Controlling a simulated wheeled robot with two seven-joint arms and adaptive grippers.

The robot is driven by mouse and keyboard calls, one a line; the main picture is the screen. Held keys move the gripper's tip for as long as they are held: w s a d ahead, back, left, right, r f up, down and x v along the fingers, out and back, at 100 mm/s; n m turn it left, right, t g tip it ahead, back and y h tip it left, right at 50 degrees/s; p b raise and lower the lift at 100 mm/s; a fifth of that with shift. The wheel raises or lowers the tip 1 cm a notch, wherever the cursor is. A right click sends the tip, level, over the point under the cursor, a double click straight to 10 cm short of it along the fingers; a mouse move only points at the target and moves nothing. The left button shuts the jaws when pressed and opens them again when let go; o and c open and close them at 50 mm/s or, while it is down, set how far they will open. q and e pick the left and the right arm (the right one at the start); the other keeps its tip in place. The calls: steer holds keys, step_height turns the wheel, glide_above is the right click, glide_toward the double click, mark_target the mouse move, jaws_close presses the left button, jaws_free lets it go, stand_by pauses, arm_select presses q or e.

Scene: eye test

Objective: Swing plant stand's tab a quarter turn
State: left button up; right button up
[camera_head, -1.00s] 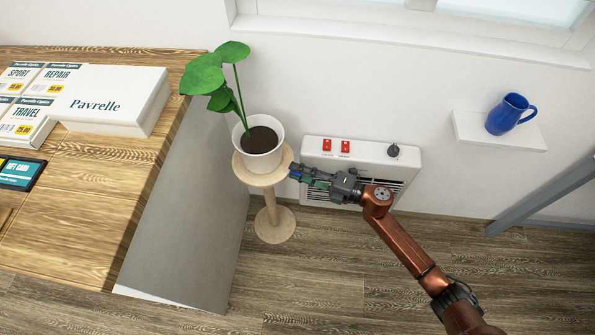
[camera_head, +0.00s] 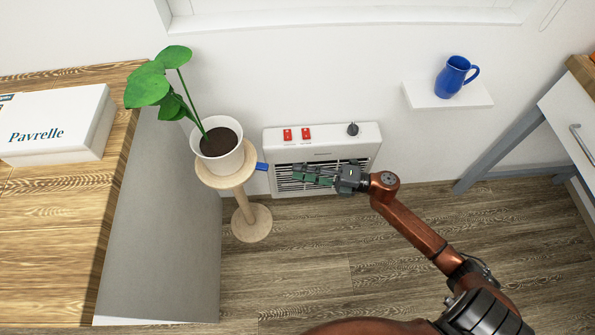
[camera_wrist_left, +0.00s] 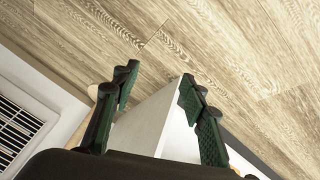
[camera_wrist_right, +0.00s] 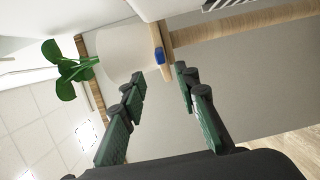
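The plant stand (camera_head: 242,205) is pale wood with a round top, a thin column and a round base. A small blue tab (camera_head: 262,166) sticks out from the right side of its top, toward the heater. The tab shows between my right fingertips and beyond them in the right wrist view (camera_wrist_right: 159,55). A white pot (camera_head: 222,160) with a green plant stands on the top. My right gripper (camera_head: 298,173) is open and empty, right of the tab and apart from it, in front of the heater grille. My left gripper (camera_wrist_left: 158,78) is open and empty above the floor; the head view does not show it.
A white heater (camera_head: 320,140) with red switches and a dark knob stands against the wall behind my right gripper. A wooden counter (camera_head: 60,230) with a white box (camera_head: 60,125) is at left. A shelf (camera_head: 420,95) holds a blue mug (camera_head: 456,77). Floor is clear in front.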

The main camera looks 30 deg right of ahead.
mark_target(254, 171)
steer(key=shift+c, duration=0.4)
